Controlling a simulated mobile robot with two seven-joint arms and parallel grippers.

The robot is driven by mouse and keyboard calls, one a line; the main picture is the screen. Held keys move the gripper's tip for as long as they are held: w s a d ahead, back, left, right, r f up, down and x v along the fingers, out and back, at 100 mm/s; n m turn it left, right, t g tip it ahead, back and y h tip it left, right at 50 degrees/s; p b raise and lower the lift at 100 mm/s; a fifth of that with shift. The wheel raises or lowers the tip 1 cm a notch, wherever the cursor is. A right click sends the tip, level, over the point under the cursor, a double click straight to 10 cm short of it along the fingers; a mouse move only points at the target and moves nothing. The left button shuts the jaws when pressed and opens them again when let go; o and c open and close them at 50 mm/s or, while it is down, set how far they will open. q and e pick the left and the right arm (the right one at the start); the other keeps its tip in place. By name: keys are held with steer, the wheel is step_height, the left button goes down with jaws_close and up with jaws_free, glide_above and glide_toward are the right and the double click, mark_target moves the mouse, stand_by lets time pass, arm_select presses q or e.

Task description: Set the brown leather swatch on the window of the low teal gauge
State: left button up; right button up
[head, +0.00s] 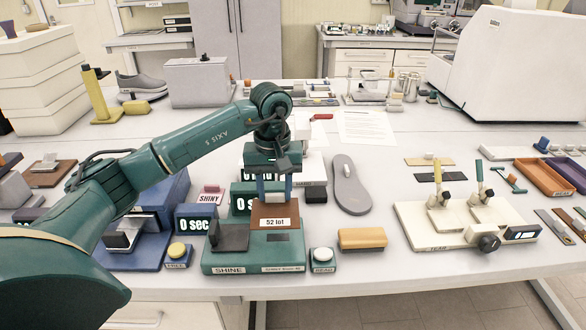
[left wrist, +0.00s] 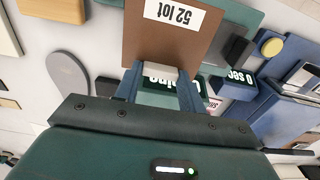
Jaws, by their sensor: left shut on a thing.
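The brown leather swatch (head: 262,212) has a white "52 lot" label. My left gripper (head: 274,195) is shut on its edge; the same grip shows in the left wrist view, with the gripper (left wrist: 158,78) on the swatch (left wrist: 137,40). The low teal gauge (head: 222,259), labelled "SHINE", sits at the table's front edge. Its small dark window (head: 278,237) shows just below the swatch in the head view. The swatch appears tilted over the back of the gauge; I cannot tell whether it touches. My right gripper is in neither view.
A tan block (head: 362,239) and a grey sole (head: 349,186) lie right.

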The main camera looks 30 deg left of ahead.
mark_target(277, 204)
arm_select(q)
steer(key=shift+w, duration=0.5)
steer(key=shift+s+r, duration=0.1)
steer(key=shift+s, duration=0.2)
steer(key=shift+f+b, duration=0.25)
steer(key=shift+b, duration=0.1)
step_height(277, 204, down, 2)
steer(key=shift+b, duration=0.8)
step_height(277, 204, down, 2)
steer(key=shift+f+b, duration=0.2)
steer(key=shift+b, duration=0.75)
steer(key=shift+f+b, duration=0.3)
steer(key=shift+f, duration=0.15)
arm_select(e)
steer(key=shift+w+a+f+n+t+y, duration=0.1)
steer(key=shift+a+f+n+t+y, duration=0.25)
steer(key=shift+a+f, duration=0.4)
